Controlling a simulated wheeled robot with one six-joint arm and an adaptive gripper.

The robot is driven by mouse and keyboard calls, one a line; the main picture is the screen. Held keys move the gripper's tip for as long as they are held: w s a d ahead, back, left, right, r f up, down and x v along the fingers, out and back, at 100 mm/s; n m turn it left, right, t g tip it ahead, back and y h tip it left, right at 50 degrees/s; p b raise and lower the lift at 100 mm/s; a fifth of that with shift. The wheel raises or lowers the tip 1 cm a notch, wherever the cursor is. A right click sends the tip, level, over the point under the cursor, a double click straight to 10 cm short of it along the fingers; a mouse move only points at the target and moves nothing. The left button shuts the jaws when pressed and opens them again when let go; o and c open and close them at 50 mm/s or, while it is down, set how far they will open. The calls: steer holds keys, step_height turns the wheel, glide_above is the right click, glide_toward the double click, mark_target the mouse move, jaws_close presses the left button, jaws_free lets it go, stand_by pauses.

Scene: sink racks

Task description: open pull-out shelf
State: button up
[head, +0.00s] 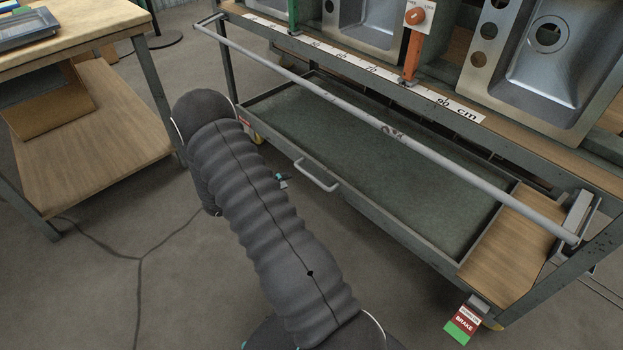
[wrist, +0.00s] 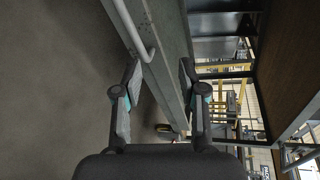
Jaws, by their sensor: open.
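The pull-out shelf (head: 400,185) is a wide, shallow grey-green tray low in the sink rack, with nothing on its visible floor. A pale bar handle (head: 318,186) is fixed on its front face. My gripper (head: 283,181) is mostly hidden behind my arm; its tip shows just left of the handle. In the wrist view my gripper (wrist: 158,74) is open and empty, its fingers apart. The shelf's front face (wrist: 165,68) shows between them, and the handle (wrist: 143,42) lies beyond the left fingertip. Whether a finger touches either is unclear.
A grey rail (head: 300,82) runs along the rack above the shelf front. A wooden board (head: 512,240) lies at the right end, above a brake tag (head: 464,322). A wooden workbench (head: 95,150) stands left. Floor (head: 190,290) in front is clear.

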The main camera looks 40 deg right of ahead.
mark_target(311, 178)
step_height(311, 178, down, 6)
steer(key=n+t, duration=0.1)
steer(key=n, duration=0.3)
steer(key=shift+h, duration=0.3)
steer(key=x, duration=0.4)
steer(key=w+x, duration=0.1)
steer(key=x, duration=0.9)
steer(key=shift+w+d, duration=0.1)
steer(key=shift+w, duration=0.05)
jaws_close()
